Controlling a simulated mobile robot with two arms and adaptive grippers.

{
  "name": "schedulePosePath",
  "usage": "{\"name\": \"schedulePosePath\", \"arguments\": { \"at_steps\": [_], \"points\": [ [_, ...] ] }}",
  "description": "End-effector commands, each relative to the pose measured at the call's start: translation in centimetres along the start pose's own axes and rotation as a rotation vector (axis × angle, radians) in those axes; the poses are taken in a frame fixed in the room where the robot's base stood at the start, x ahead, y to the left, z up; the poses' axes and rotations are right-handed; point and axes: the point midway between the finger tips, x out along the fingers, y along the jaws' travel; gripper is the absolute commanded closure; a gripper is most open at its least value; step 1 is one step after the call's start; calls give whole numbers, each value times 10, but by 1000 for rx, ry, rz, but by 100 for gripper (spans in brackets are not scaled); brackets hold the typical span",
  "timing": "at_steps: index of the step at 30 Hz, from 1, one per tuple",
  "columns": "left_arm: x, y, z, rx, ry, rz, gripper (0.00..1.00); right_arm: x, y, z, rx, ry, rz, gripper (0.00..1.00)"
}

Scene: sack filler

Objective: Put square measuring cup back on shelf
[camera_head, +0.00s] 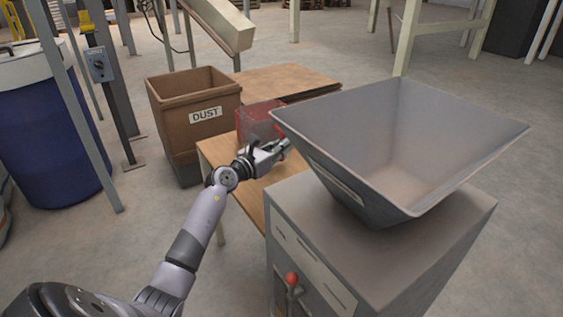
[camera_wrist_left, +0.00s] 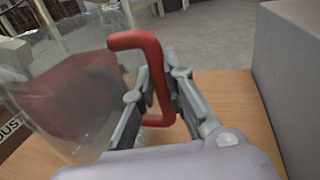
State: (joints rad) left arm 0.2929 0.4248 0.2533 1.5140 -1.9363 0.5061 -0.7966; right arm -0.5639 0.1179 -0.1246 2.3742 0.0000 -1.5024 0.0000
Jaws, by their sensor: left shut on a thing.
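The square measuring cup (camera_head: 260,119) is clear with a reddish tint and stands roughly upright over the far part of the wooden shelf (camera_head: 250,193). I cannot tell whether its base touches the wood. My left gripper (camera_head: 282,148) reaches it from the near side and is shut on its red handle. In the left wrist view the cup (camera_wrist_left: 70,95) fills the left side, and its red handle (camera_wrist_left: 140,41) passes between the fingers of the left gripper (camera_wrist_left: 158,78). My right gripper is not in view.
A large grey hopper (camera_head: 400,145) on a grey cabinet (camera_head: 400,240) stands close to the right. A brown DUST bin (camera_head: 195,125) stands left of the shelf. A brown flat stack (camera_head: 285,84) lies behind. A blue drum (camera_head: 50,130) is far left. The near shelf surface looks clear.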

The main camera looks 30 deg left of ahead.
Motion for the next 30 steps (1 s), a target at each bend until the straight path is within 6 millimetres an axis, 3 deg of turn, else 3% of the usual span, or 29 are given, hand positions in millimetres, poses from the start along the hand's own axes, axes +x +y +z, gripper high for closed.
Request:
{"name": "schedulePosePath", "arguments": {
  "at_steps": [8, 12, 26, 27, 30],
  "points": [
    [0, 0, -18, 0, -1, 1, 100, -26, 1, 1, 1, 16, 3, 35],
    [0, 0, -41, -2, -1, 1, 100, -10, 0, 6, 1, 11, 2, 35],
    [0, 1, -44, 1, -2, 0, 100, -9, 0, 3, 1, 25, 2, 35],
    [0, 0, -45, 0, 0, 0, 86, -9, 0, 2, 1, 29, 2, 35],
    [0, 0, -45, 0, 0, 0, 79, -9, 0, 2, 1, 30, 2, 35]
  ]
}}
